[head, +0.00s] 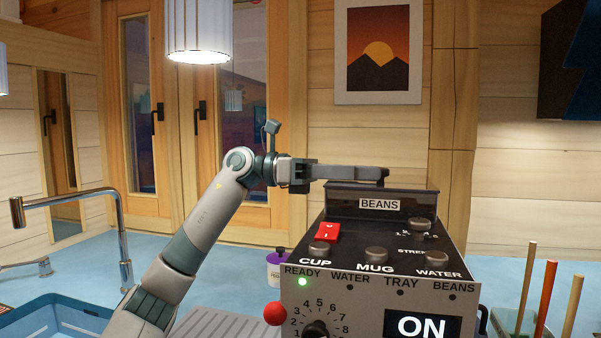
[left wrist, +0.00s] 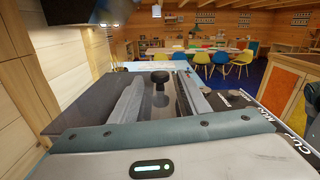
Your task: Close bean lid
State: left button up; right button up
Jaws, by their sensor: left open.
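The coffee machine (head: 375,260) stands on the counter, with a dark see-through bean hopper (head: 345,203) marked BEANS at its top back. My left gripper (head: 381,174) lies level just above the hopper, reaching in from the left. In the left wrist view its two fingers are apart, with a black knob (left wrist: 160,76) between their far ends. A dark smoky panel (left wrist: 88,104), which looks like the bean lid, lies under the fingers. I cannot tell whether the fingers touch the knob or whether the lid is fully seated. My right gripper is not in view.
A sink with a tap (head: 70,197) is at the left. A lamp (head: 198,32) hangs above my left arm. A red ball-ended lever (head: 275,313) sticks out at the machine's left. Upright sticks (head: 546,292) stand to its right.

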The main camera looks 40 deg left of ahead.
pick_arm(q)
jog(key=b+v, duration=0.2)
jog(key=v, duration=1.4)
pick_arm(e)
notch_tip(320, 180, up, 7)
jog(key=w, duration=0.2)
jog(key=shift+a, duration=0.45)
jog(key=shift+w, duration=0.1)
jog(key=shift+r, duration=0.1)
